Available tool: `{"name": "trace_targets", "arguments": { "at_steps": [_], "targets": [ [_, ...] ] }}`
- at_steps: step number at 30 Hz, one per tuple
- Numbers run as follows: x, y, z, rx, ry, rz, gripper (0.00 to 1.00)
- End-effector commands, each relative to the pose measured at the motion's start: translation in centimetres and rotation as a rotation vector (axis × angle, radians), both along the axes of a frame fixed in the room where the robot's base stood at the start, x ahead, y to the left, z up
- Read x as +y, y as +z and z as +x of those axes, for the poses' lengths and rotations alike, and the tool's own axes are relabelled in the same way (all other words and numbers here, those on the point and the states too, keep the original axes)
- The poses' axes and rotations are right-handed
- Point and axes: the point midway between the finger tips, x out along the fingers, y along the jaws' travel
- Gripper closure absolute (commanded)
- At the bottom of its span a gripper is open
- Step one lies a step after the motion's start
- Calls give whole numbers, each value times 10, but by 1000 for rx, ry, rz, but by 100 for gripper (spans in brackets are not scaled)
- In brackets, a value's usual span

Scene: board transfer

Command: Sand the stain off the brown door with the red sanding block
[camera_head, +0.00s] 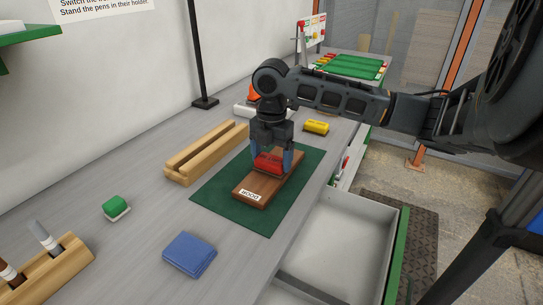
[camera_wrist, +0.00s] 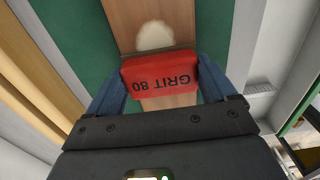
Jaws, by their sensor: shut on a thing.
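The red sanding block (camera_head: 268,162) is between the blue fingers of my gripper (camera_head: 272,160), which is shut on it. In the wrist view the red sanding block (camera_wrist: 160,74) reads "GRIT 80" and is gripped at both ends by my gripper (camera_wrist: 160,88). The brown door (camera_head: 262,188) is a small board with a "WOOD" label, lying flat under the block. In the wrist view a pale round stain (camera_wrist: 154,36) shows on the brown door (camera_wrist: 122,28), just beyond the block. I cannot tell whether the block touches the door.
The door lies on a green mat (camera_head: 222,198). A wooden rack (camera_head: 205,152) is to its left, a yellow block (camera_head: 316,127) behind it, a blue cloth (camera_head: 189,254) in front. A green-topped block (camera_head: 115,207) sits further left. An open drawer (camera_head: 345,245) is at right.

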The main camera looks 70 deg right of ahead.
Motion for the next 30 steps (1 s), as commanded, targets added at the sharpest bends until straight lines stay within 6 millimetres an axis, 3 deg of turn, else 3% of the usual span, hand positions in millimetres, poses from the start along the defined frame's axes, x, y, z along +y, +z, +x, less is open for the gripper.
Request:
{"name": "trace_targets", "arguments": {
  "at_steps": [30],
  "targets": [
    [0, -6, 0, 0, 0, 0, 40]
  ]
}}
